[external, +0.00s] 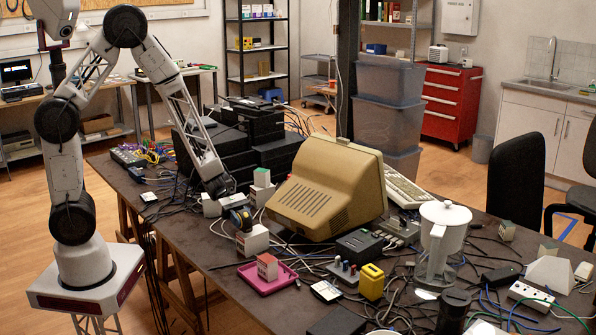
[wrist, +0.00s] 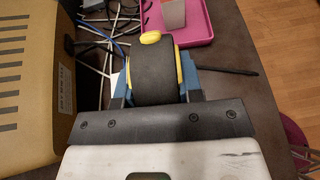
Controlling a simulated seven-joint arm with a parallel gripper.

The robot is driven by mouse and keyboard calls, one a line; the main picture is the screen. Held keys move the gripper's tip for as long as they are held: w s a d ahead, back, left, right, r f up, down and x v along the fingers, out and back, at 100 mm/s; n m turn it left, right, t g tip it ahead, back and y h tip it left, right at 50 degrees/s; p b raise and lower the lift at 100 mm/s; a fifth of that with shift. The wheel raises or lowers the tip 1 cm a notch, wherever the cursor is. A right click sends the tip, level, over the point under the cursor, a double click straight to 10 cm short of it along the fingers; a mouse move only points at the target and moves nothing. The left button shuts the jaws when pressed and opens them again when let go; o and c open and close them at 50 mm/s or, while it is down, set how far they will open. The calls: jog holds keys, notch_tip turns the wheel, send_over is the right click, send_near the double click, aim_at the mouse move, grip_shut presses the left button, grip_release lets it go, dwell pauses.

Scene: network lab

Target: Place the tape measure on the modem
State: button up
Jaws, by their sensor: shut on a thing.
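The tape measure (wrist: 152,85), black with yellow sides and a yellow tip, sits between the blue fingers of my gripper (wrist: 155,92) in the wrist view. My gripper is shut on it. In the external view my gripper (external: 237,208) holds the tape measure (external: 242,219) just above or against a white box (external: 252,241) left of the beige monitor; I cannot tell whether they touch. A dark box with a row of small parts on its face (external: 360,246), right of the monitor's front, may be the modem, but I cannot tell for sure.
The beige monitor (external: 328,188) stands close to my gripper's right. A pink tray (external: 267,278) with a small box (external: 267,266) lies in front. Loose cables, a white jug (external: 443,235) and a yellow block (external: 371,281) crowd the table. Stacked black boxes (external: 265,125) stand behind.

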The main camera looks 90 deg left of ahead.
jog(key=shift+n, duration=0.3)
jog(key=w+d, duration=0.3)
jog(key=d, duration=0.2)
jog(key=w+d, duration=0.4)
jog(key=d, duration=0.1)
jog(key=w+d, duration=0.3)
jog(key=d, duration=0.2)
jog(key=shift+w+f, duration=0.15)
jog(key=shift+w, duration=0.25)
jog(key=w+d, duration=0.2)
jog(key=d, duration=0.7)
jog(key=w+d, duration=0.2)
jog(key=d, duration=0.8)
jog(key=shift+w+f+t+y, duration=0.2)
jog(key=shift+w+t+y, duration=0.1)
jog(key=shift+w, duration=0.05)
jog(key=shift+w, duration=0.1)
send_over(336, 325)
jog(key=shift+f, duration=0.75)
jog(key=shift+f, duration=1.75)
jog(key=shift+f, duration=0.1)
jog(key=o, duration=1.1)
jog(key=shift+c, duration=0.2)
